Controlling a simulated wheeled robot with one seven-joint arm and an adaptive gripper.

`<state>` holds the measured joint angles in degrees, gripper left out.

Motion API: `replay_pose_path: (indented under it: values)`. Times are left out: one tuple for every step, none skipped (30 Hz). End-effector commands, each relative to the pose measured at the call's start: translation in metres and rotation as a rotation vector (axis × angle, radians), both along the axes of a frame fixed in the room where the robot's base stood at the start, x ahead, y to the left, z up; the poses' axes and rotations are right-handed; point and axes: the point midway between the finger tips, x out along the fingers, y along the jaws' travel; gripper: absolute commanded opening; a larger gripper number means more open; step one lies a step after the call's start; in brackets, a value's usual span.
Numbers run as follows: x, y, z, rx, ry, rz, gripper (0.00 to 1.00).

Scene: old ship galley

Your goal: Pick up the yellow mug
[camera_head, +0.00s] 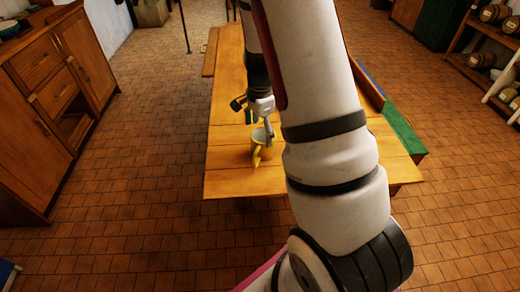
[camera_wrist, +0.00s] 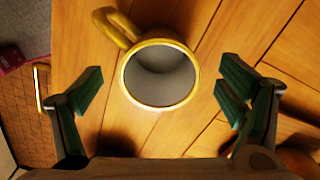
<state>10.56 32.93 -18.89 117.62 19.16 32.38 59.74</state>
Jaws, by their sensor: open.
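The yellow mug (camera_head: 261,140) stands upright on the wooden table (camera_head: 230,185) near its front edge. In the wrist view the mug (camera_wrist: 160,102) shows from above, with a yellow rim, a grey empty inside and its handle toward the upper left. My gripper (camera_wrist: 160,92) is open, with one green-padded finger on each side of the mug and a gap on both sides. In the head view my gripper (camera_head: 254,122) is just above and behind the mug, and my arm hides part of the table.
Green and brown benches (camera_head: 400,130) run along the table's right side. A wooden cabinet (camera_head: 60,90) stands at the left and a shelf with small barrels (camera_head: 482,60) at the right. The tiled floor (camera_head: 150,190) between the cabinet and table is clear.

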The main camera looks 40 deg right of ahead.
Motion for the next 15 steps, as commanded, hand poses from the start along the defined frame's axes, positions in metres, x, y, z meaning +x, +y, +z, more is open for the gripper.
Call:
replay_pose_path:
  values:
    - [0.0,0.0,-0.005,0.0,0.001,0.0,0.88]
    - [0.0,0.0,-0.006,0.0,0.001,0.0,0.88]
    - [0.0,0.0,-0.008,0.0,0.001,0.001,0.88]
    - [0.0,0.0,-0.009,0.0,0.001,0.001,0.88]
    - [-0.001,0.0,-0.011,0.0,0.001,0.001,0.88]
    - [-0.001,0.0,-0.014,0.0,0.002,0.001,0.88]
    - [-0.001,0.0,-0.017,0.0,0.002,0.001,0.88]
    - [-0.001,0.0,-0.021,0.0,0.002,0.001,0.88]
    - [-0.001,0.001,-0.027,0.002,0.004,0.001,0.88]
    - [-0.001,0.001,-0.032,0.002,0.004,0.0,0.88]
    - [-0.002,0.001,-0.037,0.002,0.003,0.0,0.88]
    - [-0.002,0.001,-0.042,0.002,0.003,-0.001,0.88]
    - [-0.001,0.001,-0.047,0.002,0.003,0.0,0.88]
    - [-0.001,0.001,-0.05,0.001,0.002,0.0,0.88]
    - [-0.001,0.001,-0.054,0.001,0.002,0.0,0.88]
